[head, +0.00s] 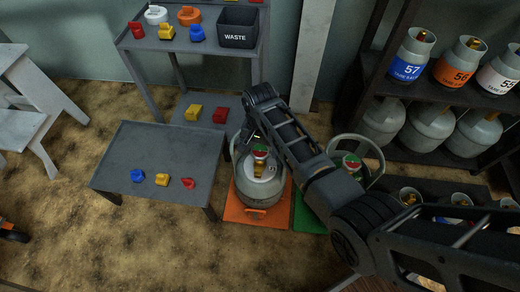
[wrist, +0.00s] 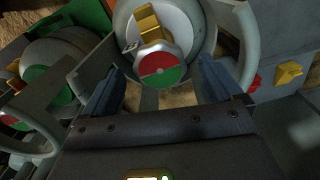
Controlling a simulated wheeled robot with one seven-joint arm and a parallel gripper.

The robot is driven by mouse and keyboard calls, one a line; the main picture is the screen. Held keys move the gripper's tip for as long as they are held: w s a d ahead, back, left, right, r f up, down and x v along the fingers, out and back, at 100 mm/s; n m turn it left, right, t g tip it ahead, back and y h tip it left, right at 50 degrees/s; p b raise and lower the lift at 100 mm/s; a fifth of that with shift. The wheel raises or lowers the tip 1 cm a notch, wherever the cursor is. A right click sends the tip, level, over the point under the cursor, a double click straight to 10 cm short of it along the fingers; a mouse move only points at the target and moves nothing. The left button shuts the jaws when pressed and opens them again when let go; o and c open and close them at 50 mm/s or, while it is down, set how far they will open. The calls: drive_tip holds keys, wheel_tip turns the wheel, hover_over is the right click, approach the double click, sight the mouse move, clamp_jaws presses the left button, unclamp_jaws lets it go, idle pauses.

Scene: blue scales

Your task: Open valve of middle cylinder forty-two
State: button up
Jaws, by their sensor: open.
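A grey gas cylinder (head: 257,190) with a round guard ring stands upright on an orange scale (head: 256,215). It carries a brass valve (head: 259,168) topped by a red and green disc (head: 261,151). In the wrist view the brass valve (wrist: 149,24) and the disc (wrist: 160,66) lie just ahead of my gripper (wrist: 160,76). The jaws are open, one finger on each side of the disc, with nothing held. In the head view my gripper (head: 252,137) is over the guard ring, partly hidden by my arm. I cannot read the cylinder's number.
Another cylinder (head: 351,163) with a guard ring stands on a green scale (head: 307,213) close on the right, partly behind my arm. A low table (head: 160,155) with blue, yellow and red caps is at left. Shelves of cylinders stand at right. A waste bin (head: 238,27) is behind.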

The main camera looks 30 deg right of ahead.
drive_tip(key=shift+f, duration=0.35)
drive_tip(key=shift+c, duration=0.2)
drive_tip(key=c, duration=1)
